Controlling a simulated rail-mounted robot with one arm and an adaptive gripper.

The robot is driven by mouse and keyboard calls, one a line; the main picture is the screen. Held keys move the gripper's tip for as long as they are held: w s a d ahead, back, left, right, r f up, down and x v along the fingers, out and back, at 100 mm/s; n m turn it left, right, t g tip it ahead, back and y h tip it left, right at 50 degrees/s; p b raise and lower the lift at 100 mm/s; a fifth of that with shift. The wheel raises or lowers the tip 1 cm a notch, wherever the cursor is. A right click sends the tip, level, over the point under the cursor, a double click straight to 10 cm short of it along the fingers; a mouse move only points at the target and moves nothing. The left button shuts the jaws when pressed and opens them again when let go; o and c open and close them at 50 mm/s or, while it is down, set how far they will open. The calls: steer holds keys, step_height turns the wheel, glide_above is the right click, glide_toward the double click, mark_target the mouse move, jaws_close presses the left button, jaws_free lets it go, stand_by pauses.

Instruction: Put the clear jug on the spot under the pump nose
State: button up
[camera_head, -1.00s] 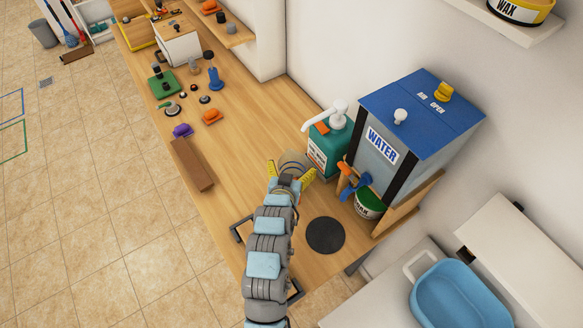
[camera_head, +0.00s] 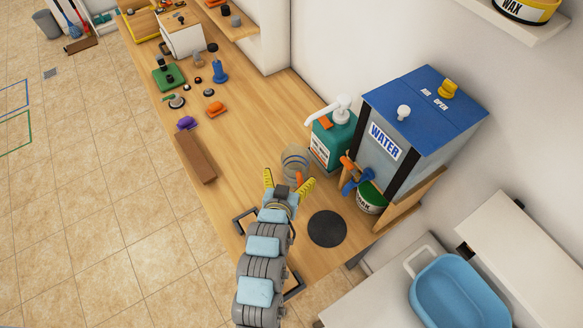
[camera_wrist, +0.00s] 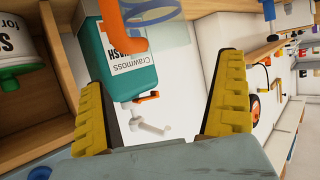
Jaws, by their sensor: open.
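The clear jug (camera_head: 295,158) stands on the wooden counter, just left of and in front of the teal pump bottle. Its orange handle (camera_head: 299,178) faces my gripper. In the wrist view the handle (camera_wrist: 134,32) and the jug's bluish rim (camera_wrist: 152,12) show at the top. The pump bottle (camera_head: 326,148) has a white nose (camera_head: 318,115) pointing left, above and behind the jug. I cannot tell whether the jug is exactly under its tip. My gripper (camera_head: 287,182) is open, its yellow fingers spread and apart from the handle; it holds nothing. Any spot mark is not visible.
A dark round mat (camera_head: 327,229) lies in front. A brown block (camera_head: 196,158) lies left; the counter between is clear.

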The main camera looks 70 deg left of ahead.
steer(key=shift+p+v, duration=1.95)
steer(key=shift+v, duration=0.25)
